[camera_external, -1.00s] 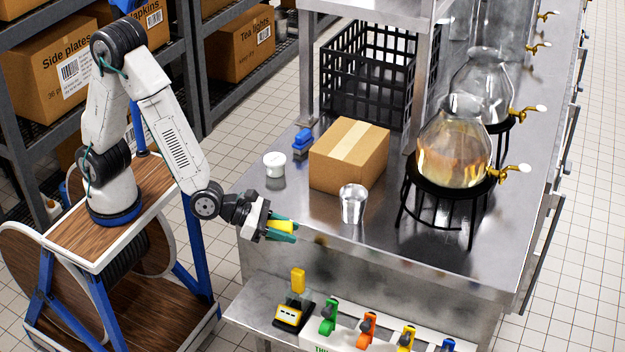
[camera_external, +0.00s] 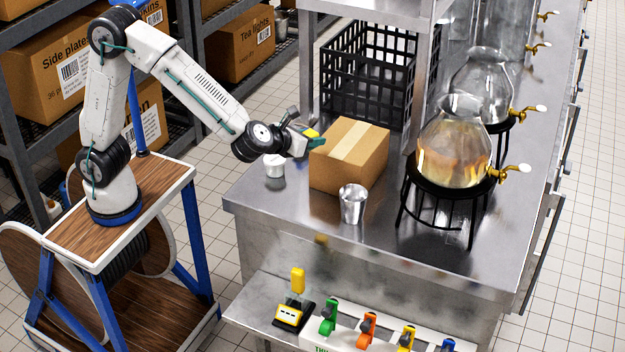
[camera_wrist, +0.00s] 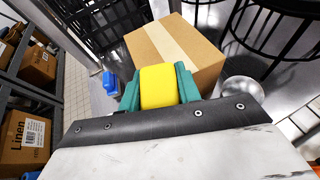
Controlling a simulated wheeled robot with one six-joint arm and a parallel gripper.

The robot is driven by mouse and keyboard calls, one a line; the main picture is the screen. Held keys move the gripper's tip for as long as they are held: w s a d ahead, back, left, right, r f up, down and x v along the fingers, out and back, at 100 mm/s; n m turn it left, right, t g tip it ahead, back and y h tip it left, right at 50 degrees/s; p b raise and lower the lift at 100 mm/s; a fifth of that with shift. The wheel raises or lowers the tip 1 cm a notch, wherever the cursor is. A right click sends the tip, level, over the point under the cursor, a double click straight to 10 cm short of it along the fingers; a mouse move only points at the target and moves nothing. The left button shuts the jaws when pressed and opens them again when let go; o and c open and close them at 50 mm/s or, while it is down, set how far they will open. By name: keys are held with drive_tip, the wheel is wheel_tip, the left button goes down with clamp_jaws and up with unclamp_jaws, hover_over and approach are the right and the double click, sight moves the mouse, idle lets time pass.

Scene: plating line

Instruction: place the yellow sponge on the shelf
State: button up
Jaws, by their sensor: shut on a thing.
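My gripper (camera_external: 314,139) is shut on the yellow sponge (camera_wrist: 158,87). In the wrist view the sponge sits between the two green fingers. In the external view a small yellow part of the sponge (camera_external: 311,132) shows at the fingertips, above the steel counter and by the left side of the cardboard box (camera_external: 335,169). A steel shelf (camera_external: 355,8) runs above the counter at the back. A lower steel ledge (camera_external: 252,301) juts out at the counter's front.
A black crate (camera_external: 365,75) stands behind the box. A blue object (camera_wrist: 110,83) lies near the sponge in the wrist view. Glass dispensers (camera_external: 455,150) are to the right. The counter's front edge is clear.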

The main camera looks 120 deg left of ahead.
drive_tip(key=s+a+r+n+g, duration=0.1)
drive_tip(key=s+a+n+g, duration=0.1)
drive_tip(key=s+n+g, duration=0.15)
drive_tip(key=g, duration=0.1)
hover_over(294, 187)
drive_tip(key=shift+n+y, duration=0.25)
drive_tip(key=shift+y, duration=0.15)
wheel_tip(294, 187, down, 14)
drive_tip(key=shift+a+r, duration=0.1)
drive_tip(key=shift+r, duration=0.1)
drive_tip(key=shift+f, duration=2.3)
drive_tip(key=o, duration=0.5)
drive_tip(key=shift+f, duration=0.2)
drive_tip(key=shift+o, duration=0.8)
drive_tip(key=shift+r, duration=0.1)
